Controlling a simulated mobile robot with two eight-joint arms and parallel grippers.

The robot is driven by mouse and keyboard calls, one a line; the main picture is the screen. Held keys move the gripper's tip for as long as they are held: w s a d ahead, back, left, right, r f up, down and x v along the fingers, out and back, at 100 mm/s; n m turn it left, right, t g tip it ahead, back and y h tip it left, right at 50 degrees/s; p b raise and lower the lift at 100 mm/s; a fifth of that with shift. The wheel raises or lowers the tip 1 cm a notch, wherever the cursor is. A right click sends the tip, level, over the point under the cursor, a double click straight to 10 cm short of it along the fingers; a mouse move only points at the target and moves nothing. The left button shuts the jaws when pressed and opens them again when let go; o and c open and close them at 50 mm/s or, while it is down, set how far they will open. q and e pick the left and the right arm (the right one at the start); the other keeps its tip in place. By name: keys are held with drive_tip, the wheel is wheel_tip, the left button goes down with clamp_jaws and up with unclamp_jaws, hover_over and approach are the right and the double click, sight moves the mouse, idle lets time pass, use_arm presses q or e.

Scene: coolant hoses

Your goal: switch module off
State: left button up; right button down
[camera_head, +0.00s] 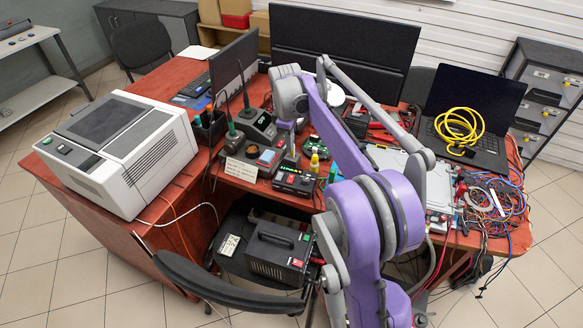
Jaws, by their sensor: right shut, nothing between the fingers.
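Several boxes could be the module, and I cannot tell which is meant. A black box with a top handle (275,257) sits below the tabletop, with small red and green marks on its right end. A small dark unit with a red-lit front (294,181) lies on the red desk. My purple and grey right arm reaches over the desk from the bottom. My right gripper (286,141) is shut and empty beside the soldering station, largely hidden by its wrist. My left gripper is out of view.
A white machine (122,150) fills the desk's left end. Monitors (343,51) stand at the back. A laptop (469,115) with a coiled yellow cable (459,129) and tangled wires (492,203) crowd the right. A black chair (215,285) stands in front.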

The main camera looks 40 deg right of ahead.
sight(292, 177)
drive_tip(key=f, duration=0.4)
drive_tip(key=d+f, duration=0.1)
drive_tip(key=f, duration=0.4)
drive_tip(key=w+f, duration=0.1)
drive_tip(key=f, duration=0.4)
drive_tip(key=shift+d+b, duration=0.15)
drive_tip(key=shift+b, duration=0.15)
